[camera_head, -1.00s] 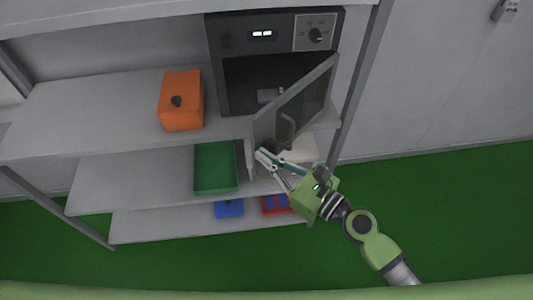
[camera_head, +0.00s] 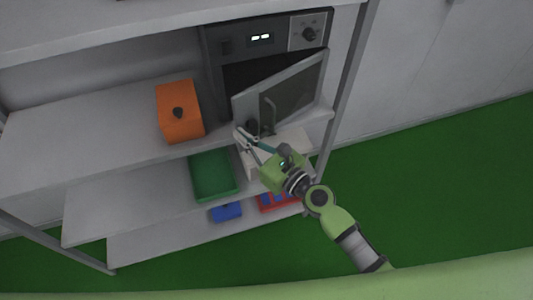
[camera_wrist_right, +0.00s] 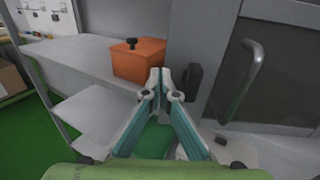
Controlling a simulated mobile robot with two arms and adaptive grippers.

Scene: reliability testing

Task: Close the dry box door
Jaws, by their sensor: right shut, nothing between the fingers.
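The dry box (camera_head: 224,47) is a dark grey cabinet on the upper shelf, with a lit display and a knob. Its door (camera_head: 303,86) is grey-framed with a dark window and a handle. It stands partly open, with a dark gap showing behind its top edge. My right gripper (camera_head: 238,132) is shut and empty at the door's lower left corner; I cannot tell whether it touches. In the right wrist view the gripper (camera_wrist_right: 160,72) has its fingertips together, left of the door handle (camera_wrist_right: 243,82). My left gripper is not in view.
An orange box (camera_head: 179,122) with a black knob sits left of the dry box. A green bin (camera_head: 213,172) is on the shelf below, with blue (camera_head: 227,212) and red bins (camera_head: 268,205) lower down. A shelf post (camera_head: 348,90) stands right of the door.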

